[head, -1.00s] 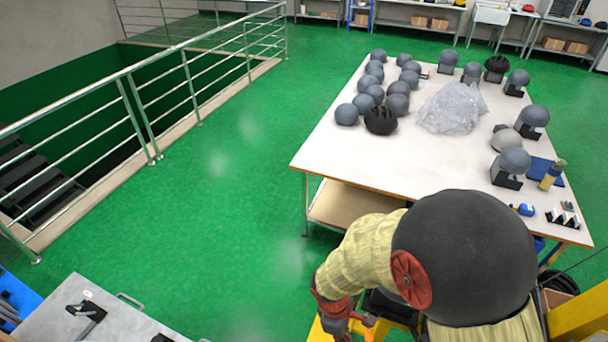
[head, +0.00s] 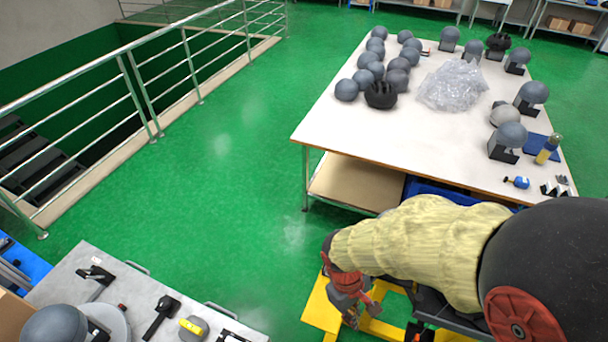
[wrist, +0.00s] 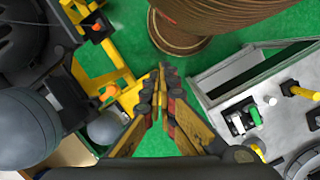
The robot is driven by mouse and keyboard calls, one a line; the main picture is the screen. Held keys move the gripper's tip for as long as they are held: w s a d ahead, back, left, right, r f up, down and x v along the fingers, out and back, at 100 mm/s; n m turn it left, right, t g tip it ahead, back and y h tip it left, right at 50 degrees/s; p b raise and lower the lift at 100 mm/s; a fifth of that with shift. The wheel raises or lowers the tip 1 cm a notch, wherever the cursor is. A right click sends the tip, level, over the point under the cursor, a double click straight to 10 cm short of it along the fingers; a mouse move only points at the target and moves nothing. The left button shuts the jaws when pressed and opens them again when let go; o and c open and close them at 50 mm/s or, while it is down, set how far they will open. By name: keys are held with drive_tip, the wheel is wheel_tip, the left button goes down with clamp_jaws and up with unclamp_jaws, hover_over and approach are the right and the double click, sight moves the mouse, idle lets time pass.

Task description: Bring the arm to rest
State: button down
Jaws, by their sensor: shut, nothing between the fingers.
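My arm, in a cream fabric sleeve with a dark round joint, reaches in from the lower right of the head view. My gripper (head: 350,314) hangs low at its end, over the yellow frame and beside the grey bench. In the wrist view my gripper (wrist: 163,92) points away from the camera, its two fingers meeting at the tips with nothing between them. Green floor shows beyond the fingertips.
A grey metal bench (head: 140,285) with small tools stands at the lower left. A white table (head: 345,145) with several grey balls and a clear plastic bag (head: 452,85) stands beyond. A yellow frame (head: 318,310) is under my arm. Railing (head: 150,75) borders a stairwell; green floor between is clear.

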drive_tip(key=d+r+m+t+y+b, duration=0.1)
drive_tip(key=d+r+m+t+b, duration=0.2)
drive_tip(key=r+b, duration=0.3)
drive_tip(key=d+r+m+t+y+b, duration=0.1)
drive_tip(key=d+r+m+t+b, duration=0.2)
drive_tip(key=r+b, duration=0.4)
drive_tip(key=shift+s+d+r+m+t, duration=0.2)
drive_tip(key=shift+d+m+t, duration=0.2)
drive_tip(key=shift+m+t, duration=0.35)
